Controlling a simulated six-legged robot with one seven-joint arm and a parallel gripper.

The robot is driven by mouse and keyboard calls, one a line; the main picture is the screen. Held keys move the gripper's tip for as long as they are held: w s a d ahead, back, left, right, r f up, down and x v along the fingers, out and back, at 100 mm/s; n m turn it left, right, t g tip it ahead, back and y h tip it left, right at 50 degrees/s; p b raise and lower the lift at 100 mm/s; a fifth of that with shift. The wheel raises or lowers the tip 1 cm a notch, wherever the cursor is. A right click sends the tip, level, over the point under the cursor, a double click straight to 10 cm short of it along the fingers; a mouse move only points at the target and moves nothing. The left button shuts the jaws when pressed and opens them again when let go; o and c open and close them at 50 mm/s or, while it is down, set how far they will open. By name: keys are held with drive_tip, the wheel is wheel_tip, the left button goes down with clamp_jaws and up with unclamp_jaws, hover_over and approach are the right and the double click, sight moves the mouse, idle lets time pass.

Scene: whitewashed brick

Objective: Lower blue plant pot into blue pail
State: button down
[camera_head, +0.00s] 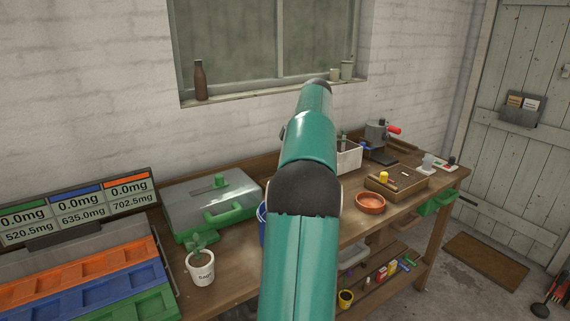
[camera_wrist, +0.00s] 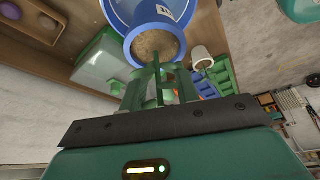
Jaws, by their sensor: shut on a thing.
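The blue plant pot (camera_wrist: 156,47) shows in the wrist view with brown soil in its round mouth. My gripper (camera_wrist: 160,78) is shut on it at the near side of its rim. A wider blue body, which looks like the blue pail (camera_wrist: 117,13), shows beyond the pot at the top of the wrist view. I cannot tell whether any of the pot is inside it. In the head view only a blue sliver of the pail (camera_head: 262,224) shows on the bench, beside my arm. My arm hides the pot and gripper there.
A grey case with green trim (camera_head: 213,205) stands left of the pail. A white mug with a plant (camera_head: 201,268) stands in front of the case. Coloured trays (camera_head: 90,285) and displays fill the left. A terracotta dish (camera_head: 370,202) and wooden tray (camera_head: 405,184) lie to the right.

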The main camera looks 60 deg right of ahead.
drive_tip(key=shift+w+d, duration=0.1)
idle(0.3)
drive_tip(key=shift+w+a, duration=0.2)
drive_tip(key=shift+w, duration=0.05)
drive_tip(key=shift+f, duration=0.2)
idle(0.3)
drive_tip(key=shift+f, duration=5.2)
drive_tip(key=shift+f, duration=2.5)
